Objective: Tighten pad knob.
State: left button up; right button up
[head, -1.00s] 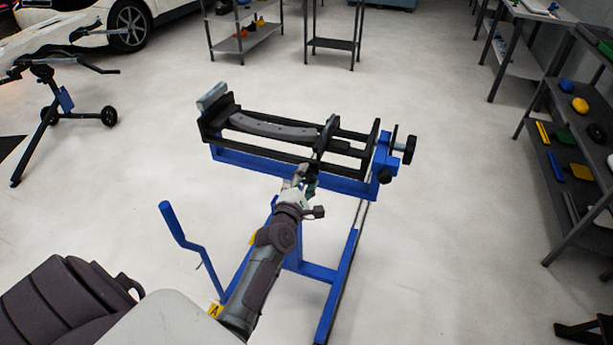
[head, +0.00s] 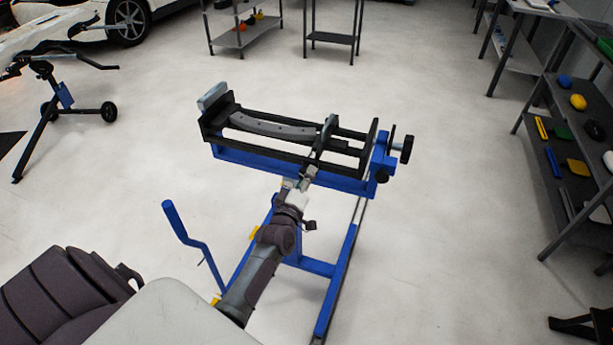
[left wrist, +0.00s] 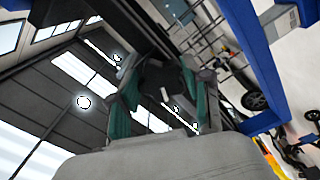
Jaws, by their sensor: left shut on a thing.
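A blue stand (head: 232,158) carries a black clamp frame with a curved dark grey part (head: 270,127) lying in it. My left gripper (head: 305,180) is at the front side of the frame, below the black sliding bracket (head: 325,136). In the left wrist view a dark lobed knob (left wrist: 164,80) sits between the teal-edged fingers of the left gripper (left wrist: 160,92), which is shut on it. In the head view the gripper hides this knob. My right gripper is not in view.
Black knobs stick out at the frame's right end (head: 407,149) and below it (head: 382,176). A blue crank-shaped bar (head: 186,238) rises left of my arm. A shelf with coloured items (head: 560,150) stands right. The floor between is clear.

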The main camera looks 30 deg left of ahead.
pick_arm(q)
jog(key=m, duration=0.3)
jog(key=m+p, duration=0.1)
jog(key=m, duration=0.2)
jog(key=shift+s+a+f+m, duration=0.1)
jog(key=shift+f+m, duration=0.1)
jog(key=shift+m, duration=0.1)
jog(key=m+p, duration=0.1)
jog(key=m, duration=0.5)
jog(key=shift+a+f, duration=0.1)
jog(key=shift+m, duration=0.3)
jog(key=o, duration=1.2)
jog(key=shift+a, duration=0.1)
jog(key=shift+c, duration=0.2)
jog(key=v, duration=1.2)
